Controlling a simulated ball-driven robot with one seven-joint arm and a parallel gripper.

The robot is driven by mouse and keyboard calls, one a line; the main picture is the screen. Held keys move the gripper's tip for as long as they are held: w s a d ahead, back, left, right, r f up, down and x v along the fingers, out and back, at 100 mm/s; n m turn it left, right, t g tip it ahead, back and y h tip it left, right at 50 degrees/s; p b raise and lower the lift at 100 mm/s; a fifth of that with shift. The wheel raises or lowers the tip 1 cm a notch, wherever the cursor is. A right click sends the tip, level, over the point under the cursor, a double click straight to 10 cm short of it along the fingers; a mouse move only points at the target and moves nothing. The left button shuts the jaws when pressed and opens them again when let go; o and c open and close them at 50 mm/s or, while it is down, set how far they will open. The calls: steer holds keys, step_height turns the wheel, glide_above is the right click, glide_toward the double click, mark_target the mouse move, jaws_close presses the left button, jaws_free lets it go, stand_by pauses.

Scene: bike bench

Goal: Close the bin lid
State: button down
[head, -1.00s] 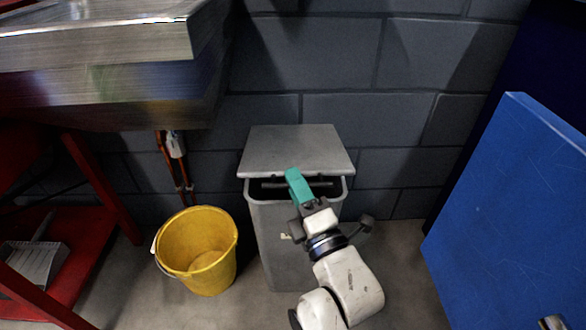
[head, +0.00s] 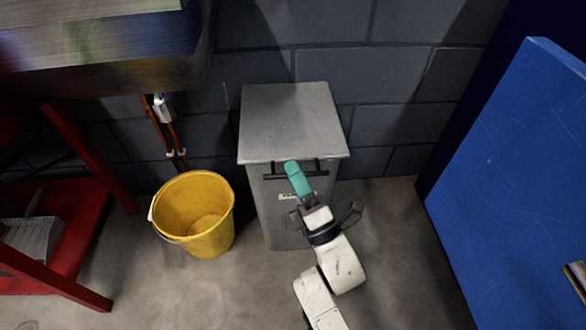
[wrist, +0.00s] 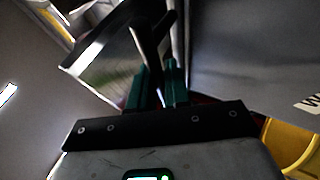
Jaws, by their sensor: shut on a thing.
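The grey bin (head: 281,222) stands against the block wall in the head view. Its flat grey lid (head: 290,120) lies down over the bin's top, and no opening shows between them. A black bar handle (head: 315,172) sits at the lid's front edge; it also shows in the wrist view (wrist: 148,38). My gripper (head: 292,167), with teal fingers, is at the middle of this handle. In the wrist view its fingers (wrist: 160,82) are shut on the dark handle. The fingertips partly hide the handle and the lid's front edge.
A yellow bucket (head: 196,215) stands on the floor just left of the bin. A red bench frame (head: 85,160) is farther left. A blue panel (head: 515,165) is at the right. The floor between bin and panel is clear.

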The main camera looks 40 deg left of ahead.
steer(key=shift+w+f, duration=0.1)
steer(key=shift+f, duration=0.3)
steer(key=c, duration=1.2)
jaws_free()
steer(key=shift+o, duration=0.2)
steer(key=shift+d, duration=0.1)
steer(key=p+v, duration=0.3)
steer(key=v, duration=0.7)
steer(key=shift+d, duration=0.25)
steer(key=shift+s, duration=0.25)
